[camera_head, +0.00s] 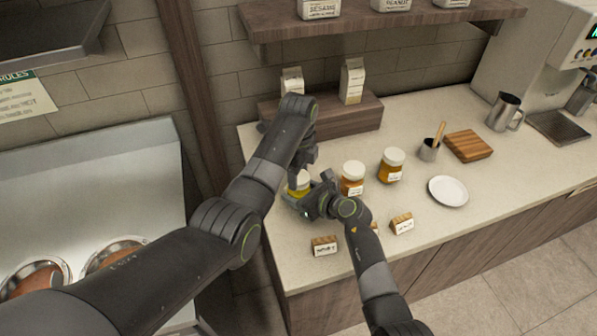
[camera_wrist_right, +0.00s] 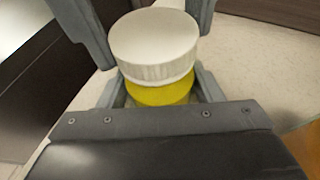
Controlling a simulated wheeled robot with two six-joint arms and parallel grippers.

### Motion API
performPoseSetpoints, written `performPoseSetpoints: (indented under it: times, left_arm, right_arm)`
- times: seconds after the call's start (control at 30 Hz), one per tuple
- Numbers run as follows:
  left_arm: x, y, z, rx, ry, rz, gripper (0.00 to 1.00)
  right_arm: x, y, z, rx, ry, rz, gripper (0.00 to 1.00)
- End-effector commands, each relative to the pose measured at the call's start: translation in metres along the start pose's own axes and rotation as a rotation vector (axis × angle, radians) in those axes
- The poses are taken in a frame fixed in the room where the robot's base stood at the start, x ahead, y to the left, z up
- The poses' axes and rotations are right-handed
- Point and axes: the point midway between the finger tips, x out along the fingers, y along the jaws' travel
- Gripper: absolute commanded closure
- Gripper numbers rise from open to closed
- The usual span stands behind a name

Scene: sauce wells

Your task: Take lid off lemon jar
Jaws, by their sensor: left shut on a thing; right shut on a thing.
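The lemon jar, with yellow contents (camera_head: 299,184), stands near the left end of the counter and is partly hidden by my grippers. It also shows in the right wrist view (camera_wrist_right: 160,94), topped by its ribbed white lid (camera_wrist_right: 153,48). My left gripper (camera_head: 303,162) comes down from above, its fingers on both sides of the lid, shut on it. My right gripper (camera_head: 308,199) reaches in from the front, shut on the jar body below the lid. The lid sits directly above the yellow part, with no clear gap between them.
An orange-brown jar (camera_head: 352,179) and an amber jar (camera_head: 391,166), both white-lidded, stand to the right. Label blocks (camera_head: 324,246) (camera_head: 402,224) stand in front. A white plate (camera_head: 448,191) lies further right, with clear counter around it. A wooden riser (camera_head: 345,122) is behind.

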Motion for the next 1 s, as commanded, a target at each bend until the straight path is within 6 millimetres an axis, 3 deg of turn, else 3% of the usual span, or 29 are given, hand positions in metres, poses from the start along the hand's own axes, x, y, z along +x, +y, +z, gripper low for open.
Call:
performPoseSetpoints:
  times: [1.0]
  left_arm:
    - [-0.0011, -0.0003, -0.0005, -1.607, 0.0, -0.001, 0.77]
  right_arm:
    - [-0.0002, -0.0002, -0.0012, 0.0, 0.002, 0.0, 1.0]
